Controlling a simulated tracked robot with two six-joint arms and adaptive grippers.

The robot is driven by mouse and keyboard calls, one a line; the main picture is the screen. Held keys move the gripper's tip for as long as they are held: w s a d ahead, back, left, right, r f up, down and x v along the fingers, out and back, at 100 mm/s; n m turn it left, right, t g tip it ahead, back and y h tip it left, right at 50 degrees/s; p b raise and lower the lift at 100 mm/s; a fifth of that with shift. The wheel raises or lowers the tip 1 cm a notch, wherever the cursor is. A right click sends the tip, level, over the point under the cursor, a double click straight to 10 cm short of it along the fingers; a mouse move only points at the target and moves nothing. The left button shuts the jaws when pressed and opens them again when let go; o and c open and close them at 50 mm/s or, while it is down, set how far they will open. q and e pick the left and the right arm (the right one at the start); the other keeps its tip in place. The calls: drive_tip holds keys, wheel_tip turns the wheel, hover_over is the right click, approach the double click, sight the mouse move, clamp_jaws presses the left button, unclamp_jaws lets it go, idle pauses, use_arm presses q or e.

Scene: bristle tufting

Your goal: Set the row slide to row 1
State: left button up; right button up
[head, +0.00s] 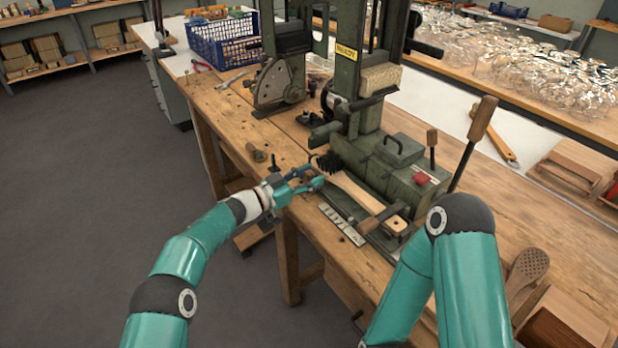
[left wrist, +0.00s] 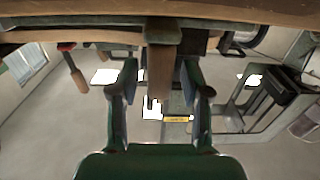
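My left gripper (head: 306,180) is at the front edge of the green tufting machine (head: 385,165), close beside the black bristles (head: 328,162) of a wooden brush body (head: 362,197). In the left wrist view its two fingers (left wrist: 160,78) stand apart. A dark bar end (left wrist: 162,33) and a wooden piece (left wrist: 159,72) show between them, with gaps on both sides. A pale marked strip (head: 342,224) lies along the machine's front; its marks are too small to read. I cannot tell the slide's row. My right arm is at the lower right; its gripper is hidden.
Small dark parts (head: 258,154) lie on the bench (head: 240,110) left of the machine. A blue crate (head: 222,40) stands at the back. Long levers (head: 474,140) rise on the machine's right. The floor (head: 90,160) at left is clear.

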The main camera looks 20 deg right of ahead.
idle(0.3)
use_arm(q)
drive_tip(key=v, duration=1.2)
